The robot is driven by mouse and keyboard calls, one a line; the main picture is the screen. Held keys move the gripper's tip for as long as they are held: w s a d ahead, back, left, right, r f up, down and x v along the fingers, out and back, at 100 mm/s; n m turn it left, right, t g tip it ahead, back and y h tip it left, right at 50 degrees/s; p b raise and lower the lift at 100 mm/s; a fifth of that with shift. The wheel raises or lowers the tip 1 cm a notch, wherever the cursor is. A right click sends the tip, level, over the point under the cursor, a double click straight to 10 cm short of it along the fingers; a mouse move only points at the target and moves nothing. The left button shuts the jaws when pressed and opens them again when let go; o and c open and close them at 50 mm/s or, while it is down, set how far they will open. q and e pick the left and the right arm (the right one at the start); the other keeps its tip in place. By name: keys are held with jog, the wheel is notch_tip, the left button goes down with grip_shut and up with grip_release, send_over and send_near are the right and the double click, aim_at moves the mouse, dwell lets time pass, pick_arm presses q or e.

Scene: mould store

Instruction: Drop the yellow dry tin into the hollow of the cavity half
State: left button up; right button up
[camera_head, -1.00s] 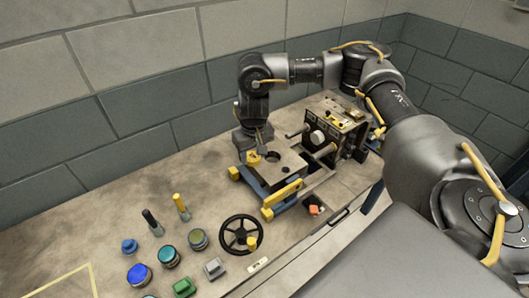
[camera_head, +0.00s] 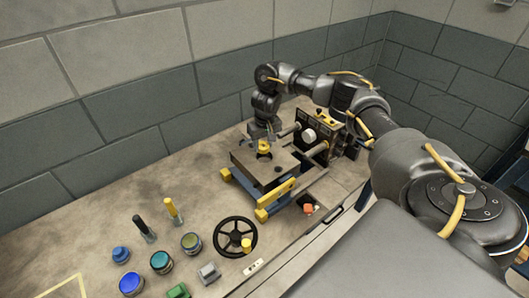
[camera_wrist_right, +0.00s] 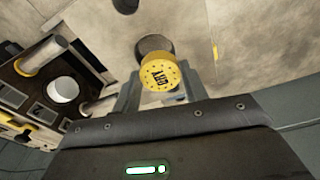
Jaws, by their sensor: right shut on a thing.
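The yellow dry tin (camera_head: 264,147) is held in my right gripper (camera_head: 264,138), above the grey block of the cavity half (camera_head: 250,163). In the right wrist view, the tin's round yellow lid (camera_wrist_right: 160,73) faces the camera with dark lettering. The gripper is shut on the tin. A dark round hollow (camera_wrist_right: 152,44) shows just past the tin in the wrist view, partly covered by it. I cannot tell the exact gap between tin and block. My left gripper is in neither view.
A machine with a white knob (camera_head: 308,135) and guide bars stands close right of the block. A black handwheel (camera_head: 236,237), upright pins and several coloured tins stand front left. The bench's back left is clear.

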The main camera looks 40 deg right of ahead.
aim_at(265, 145)
jog(key=shift+w+d+f, duration=0.1)
jog(key=shift+d+f, duration=0.2)
jog(key=shift+f, duration=0.1)
notch_tip(265, 145, down, 3)
jog(key=shift+d+f+b, duration=0.1)
jog(key=shift+d+b, duration=0.05)
jog(key=shift+b, duration=0.5)
jog(key=shift+w+f, duration=0.1)
jog(key=shift+f, duration=0.05)
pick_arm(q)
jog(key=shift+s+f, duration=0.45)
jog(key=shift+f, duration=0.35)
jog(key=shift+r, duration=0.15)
pick_arm(e)
jog(key=shift+f, duration=0.5)
jog(key=o, duration=0.9)
jog(key=shift+o, duration=0.4)
jog(key=shift+s+f, duration=0.15)
jog(key=shift+s, duration=0.1)
